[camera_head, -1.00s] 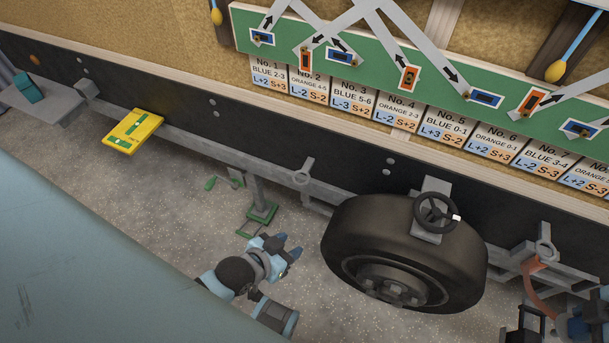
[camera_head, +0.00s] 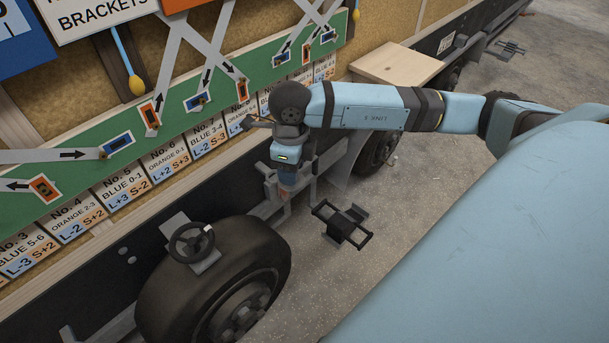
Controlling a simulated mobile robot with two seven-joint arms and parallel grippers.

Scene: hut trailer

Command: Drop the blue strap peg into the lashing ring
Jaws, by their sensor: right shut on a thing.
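My right gripper (camera_head: 287,178) points down beside the trailer's side rail, right of the near wheel. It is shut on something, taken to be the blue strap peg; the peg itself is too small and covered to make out. A grey fitting (camera_head: 264,168) on the rail sits just left of the gripper and may be the lashing ring; its opening is hidden. I cannot tell whether the peg touches it. My left gripper is out of view.
A large tyre (camera_head: 215,285) with a black handwheel (camera_head: 191,243) stands left of the gripper. A black frame (camera_head: 343,222) is at lower right. The green strap board (camera_head: 200,118) and number cards are above. Open gravel lies right.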

